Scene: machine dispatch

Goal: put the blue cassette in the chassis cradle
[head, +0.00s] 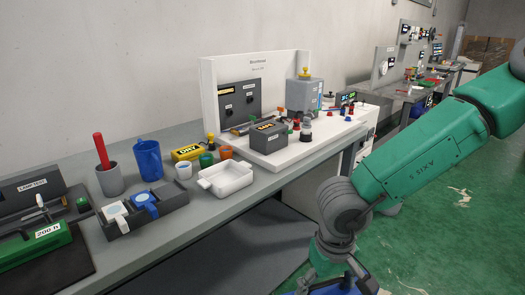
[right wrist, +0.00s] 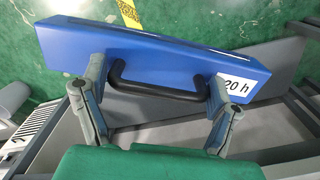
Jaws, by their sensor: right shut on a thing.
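The blue cassette (right wrist: 160,45) is a long blue block with a black handle (right wrist: 160,88) and a white label reading "20 h", partly covered by a finger. My right gripper (right wrist: 148,92) is shut on it at the handle. In the head view my right gripper (head: 342,280) hangs at the bottom edge, in front of and below the bench, with a little of the blue cassette (head: 335,291) showing. A green block labelled "200 H" (head: 38,243) lies in a dark unit at the far left. I cannot tell which thing is the chassis cradle. My left gripper is out of view.
The grey bench (head: 205,218) carries a grey cup with a red rod (head: 109,180), a blue jug (head: 148,160), a white tray (head: 226,178), a dark holder (head: 150,217) and a white station (head: 300,148). Green floor lies open at the right.

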